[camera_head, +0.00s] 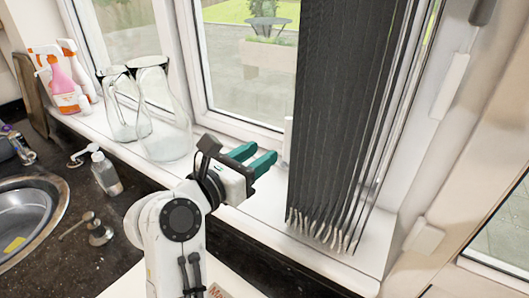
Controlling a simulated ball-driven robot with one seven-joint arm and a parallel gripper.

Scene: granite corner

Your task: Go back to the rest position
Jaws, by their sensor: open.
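My gripper (257,158) is in the middle of the head view, at the end of my white arm. Its two teal fingers point up and to the right and stand apart, with nothing between them. It is in front of the window and above the white sill, just left of the dark vertical blinds (340,110). I cannot tell how far it is from the blinds. My arm hides part of the counter and sill behind it.
Glass vessels (165,115) and spray bottles (62,80) stand on the white sill (262,212) at left. The window wall lies behind my gripper.

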